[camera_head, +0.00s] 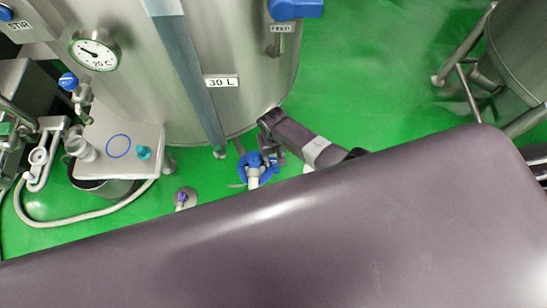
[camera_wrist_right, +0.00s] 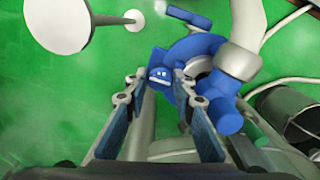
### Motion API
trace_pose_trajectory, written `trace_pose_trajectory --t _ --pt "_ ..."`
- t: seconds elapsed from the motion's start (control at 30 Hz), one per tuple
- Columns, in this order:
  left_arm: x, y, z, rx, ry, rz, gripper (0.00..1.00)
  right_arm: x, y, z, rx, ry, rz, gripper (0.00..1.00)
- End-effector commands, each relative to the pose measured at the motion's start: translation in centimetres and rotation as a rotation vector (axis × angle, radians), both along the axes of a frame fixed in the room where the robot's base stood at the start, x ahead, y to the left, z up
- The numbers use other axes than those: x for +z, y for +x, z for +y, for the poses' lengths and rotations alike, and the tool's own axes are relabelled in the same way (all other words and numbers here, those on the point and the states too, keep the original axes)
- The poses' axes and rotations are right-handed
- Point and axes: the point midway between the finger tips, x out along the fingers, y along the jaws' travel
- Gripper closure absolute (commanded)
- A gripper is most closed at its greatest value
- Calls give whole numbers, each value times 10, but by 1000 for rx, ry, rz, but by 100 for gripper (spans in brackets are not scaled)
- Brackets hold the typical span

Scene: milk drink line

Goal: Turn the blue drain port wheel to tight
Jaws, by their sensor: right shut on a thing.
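The blue drain port wheel (camera_head: 247,169) is low down below the steel tank, on a pale pipe fitting. My right gripper (camera_head: 268,157) reaches down to it from the right and partly hides it. In the right wrist view, the wheel (camera_wrist_right: 195,48) shows as a blue ring beyond the fingertips, around a grey centre. My right gripper (camera_wrist_right: 160,88) is shut on a blue part of the wheel, with one finger on each side of it. Any tight marking on the wheel is too small to read. My left gripper is not in view.
The steel tank (camera_head: 150,100) with a 30 L label stands just behind the wheel. A small stand (camera_head: 105,165) with a blue ring mark and a hose (camera_head: 95,215) are at the left. Green floor (camera_head: 370,80) is open at the right. My own arm covers the foreground.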

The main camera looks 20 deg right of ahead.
Motion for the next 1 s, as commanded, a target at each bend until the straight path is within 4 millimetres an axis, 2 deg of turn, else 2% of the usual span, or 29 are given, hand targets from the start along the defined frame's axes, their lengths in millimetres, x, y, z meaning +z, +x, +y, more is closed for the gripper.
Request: trace_pose_trajectory --t 0.47,0.5,0.6,0.63,1.0 --pt "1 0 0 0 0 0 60 2 4 0 -13 1 -7 100" --pt "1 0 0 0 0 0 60 2 4 0 -13 1 -7 72" --pt "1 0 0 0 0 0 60 2 3 0 -13 0 -6 61" --pt "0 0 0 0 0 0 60 1 3 0 -13 0 -5 59" --pt "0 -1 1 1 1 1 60 3 2 0 -12 1 -3 59"
